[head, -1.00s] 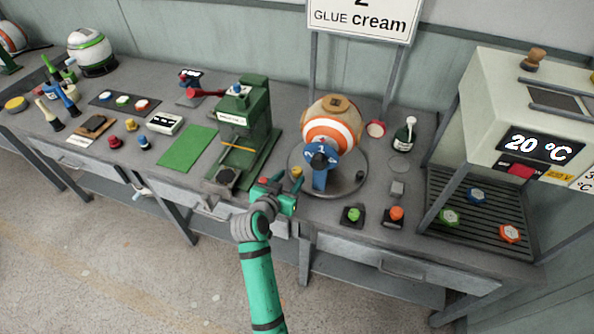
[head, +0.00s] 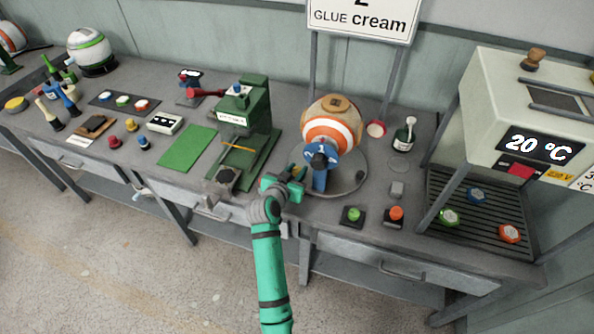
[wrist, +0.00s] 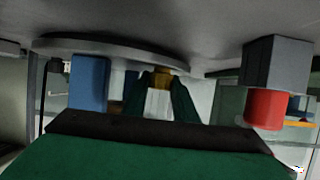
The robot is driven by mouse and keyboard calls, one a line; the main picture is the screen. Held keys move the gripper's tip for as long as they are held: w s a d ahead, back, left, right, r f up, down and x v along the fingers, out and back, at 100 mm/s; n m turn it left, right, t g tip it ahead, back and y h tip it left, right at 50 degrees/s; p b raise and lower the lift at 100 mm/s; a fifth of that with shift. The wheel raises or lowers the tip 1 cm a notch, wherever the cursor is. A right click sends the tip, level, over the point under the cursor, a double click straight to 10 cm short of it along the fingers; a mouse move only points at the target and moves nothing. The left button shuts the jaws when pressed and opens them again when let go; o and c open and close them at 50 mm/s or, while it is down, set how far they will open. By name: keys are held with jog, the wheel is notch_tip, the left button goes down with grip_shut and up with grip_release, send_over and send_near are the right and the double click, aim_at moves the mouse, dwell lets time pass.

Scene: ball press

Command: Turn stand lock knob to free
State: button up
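A small yellow knob (wrist: 162,76), which looks like the stand lock knob, sits at the edge of the round grey stand plate (head: 352,188). The plate also shows along the top of the wrist view (wrist: 105,48). In the head view my gripper mostly hides the knob. My gripper (head: 298,176) is low over the table at the plate's left front edge. In the wrist view its two dark green fingers (wrist: 160,88) are apart, with the knob in line with the gap at their tips. I cannot tell whether they touch it.
The striped ball (head: 333,130) rests on the stand behind a blue post (head: 320,173), close right of my gripper. A green press (head: 246,125) stands to the left. Green (head: 353,214) and orange (head: 396,214) buttons are in front at right.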

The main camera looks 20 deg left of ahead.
jog(key=shift+d+n+y, duration=0.15)
jog(key=shift+n+y, duration=0.15)
jog(key=shift+y, duration=0.1)
jog(key=shift+n+g+y, duration=0.5)
jog(key=shift+n+y, duration=1.9)
jog(key=shift+y, duration=0.3)
jog(key=o, duration=1.1)
jog(key=shift+d, duration=0.1)
jog(key=shift+y, duration=0.3)
jog(key=shift+h, duration=0.5)
